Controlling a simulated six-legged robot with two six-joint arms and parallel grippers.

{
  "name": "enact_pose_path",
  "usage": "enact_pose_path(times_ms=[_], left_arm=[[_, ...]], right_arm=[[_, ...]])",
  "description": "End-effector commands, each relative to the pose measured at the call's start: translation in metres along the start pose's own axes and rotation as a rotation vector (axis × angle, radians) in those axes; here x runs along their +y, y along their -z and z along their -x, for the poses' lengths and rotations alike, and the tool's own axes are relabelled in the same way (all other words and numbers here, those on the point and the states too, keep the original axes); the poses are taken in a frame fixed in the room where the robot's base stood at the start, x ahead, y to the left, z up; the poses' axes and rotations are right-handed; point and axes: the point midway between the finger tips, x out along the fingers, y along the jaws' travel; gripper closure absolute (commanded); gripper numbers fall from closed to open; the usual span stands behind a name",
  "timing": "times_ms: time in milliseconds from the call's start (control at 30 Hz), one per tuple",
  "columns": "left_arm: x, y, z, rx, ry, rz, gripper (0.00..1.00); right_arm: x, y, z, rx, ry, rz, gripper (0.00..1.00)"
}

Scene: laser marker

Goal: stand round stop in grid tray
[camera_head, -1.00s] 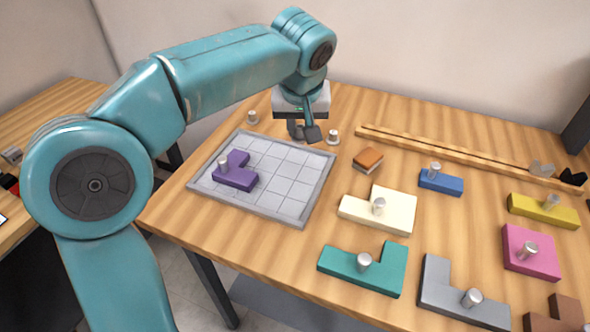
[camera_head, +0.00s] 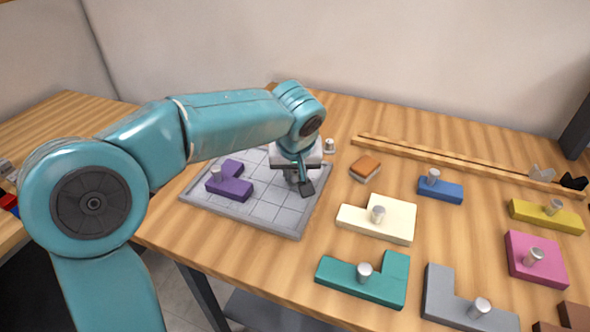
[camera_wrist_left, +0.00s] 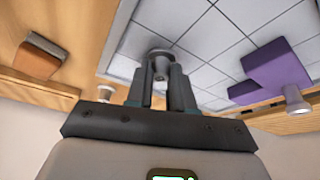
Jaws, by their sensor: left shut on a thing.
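The grey grid tray (camera_head: 240,225) lies on the wooden table, with a purple block (camera_head: 233,188) with a metal knob in its left part. My left gripper (camera_head: 300,186) is over the right part of the tray, pointing down. In the left wrist view its fingers (camera_wrist_left: 160,80) are shut on a small grey metal round stop (camera_wrist_left: 160,62), above the tray's empty cells. Whether the stop touches the tray floor I cannot tell. Another round stop (camera_head: 329,146) stands on the table beyond the tray's far right corner. My right gripper is not in view.
An orange-brown block (camera_head: 366,168) lies right of the tray. Knobbed cream (camera_head: 390,218), teal (camera_head: 370,280), blue (camera_head: 440,188), grey (camera_head: 450,300), yellow (camera_head: 545,216) and pink (camera_head: 535,262) blocks spread rightward. A wooden rail (camera_head: 440,158) runs along the back.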

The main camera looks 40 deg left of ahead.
Motion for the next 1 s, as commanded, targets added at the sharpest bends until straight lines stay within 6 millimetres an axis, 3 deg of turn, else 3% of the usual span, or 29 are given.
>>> enact_pose_path(times_ms=[33, 100, 467, 800, 1000], left_arm=[[0.000, 0.000, -0.001, 0.000, 0.000, 0.000, 0.68], [0.000, 0.000, -0.001, 0.000, 0.000, 0.000, 0.53], [0.000, 0.002, 0.007, 0.000, 0.000, 0.000, 0.53], [0.001, 0.003, 0.081, 0.004, -0.004, -0.001, 0.53], [0.001, 0.002, 0.113, 0.001, -0.002, -0.001, 0.53]], right_arm=[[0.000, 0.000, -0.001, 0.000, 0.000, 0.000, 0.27], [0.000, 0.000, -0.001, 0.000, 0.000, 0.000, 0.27], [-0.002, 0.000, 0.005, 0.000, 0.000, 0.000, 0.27], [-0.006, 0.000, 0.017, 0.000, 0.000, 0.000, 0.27], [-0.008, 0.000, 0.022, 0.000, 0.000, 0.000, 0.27]])
